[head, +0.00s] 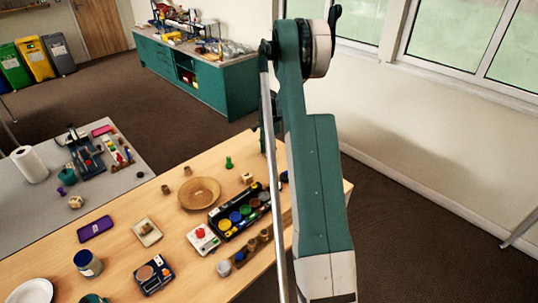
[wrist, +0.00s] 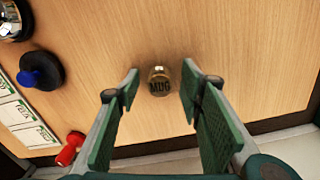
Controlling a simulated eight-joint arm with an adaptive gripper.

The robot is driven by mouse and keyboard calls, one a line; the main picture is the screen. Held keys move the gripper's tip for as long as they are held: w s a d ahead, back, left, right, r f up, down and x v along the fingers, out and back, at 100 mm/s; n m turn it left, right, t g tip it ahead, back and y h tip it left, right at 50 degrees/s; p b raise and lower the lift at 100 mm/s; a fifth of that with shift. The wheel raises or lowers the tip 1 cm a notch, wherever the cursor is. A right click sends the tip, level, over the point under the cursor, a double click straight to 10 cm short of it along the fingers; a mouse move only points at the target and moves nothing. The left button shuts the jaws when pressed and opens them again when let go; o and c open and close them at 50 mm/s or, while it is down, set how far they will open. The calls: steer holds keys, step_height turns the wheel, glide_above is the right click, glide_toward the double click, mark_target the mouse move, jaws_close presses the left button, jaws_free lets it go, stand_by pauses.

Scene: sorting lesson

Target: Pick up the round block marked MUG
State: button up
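The round block marked MUG (wrist: 159,86) is a small tan-brown cylinder with dark letters on it. In the wrist view it stands on the wooden table (wrist: 240,45), near the table's edge. My gripper (wrist: 160,74) is open, and the block appears in the gap between its two green-padded fingers. Neither finger visibly touches it; I cannot tell how far beyond the fingertips it is. In the head view I cannot pick out the gripper or this block; my arm covers that part of the table.
In the wrist view, a dark round piece with a blue knob (wrist: 40,71), printed cards (wrist: 20,110) and a red piece (wrist: 68,150) lie to the left. The head view shows a wooden plate (head: 199,193) and a black tray of coloured pots (head: 240,212). Wood beside the block is bare.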

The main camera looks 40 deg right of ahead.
steer(key=c, duration=0.8)
steer(key=shift+c, duration=0.2)
steer(key=shift+r+p, duration=1)
steer(key=shift+r, duration=4)
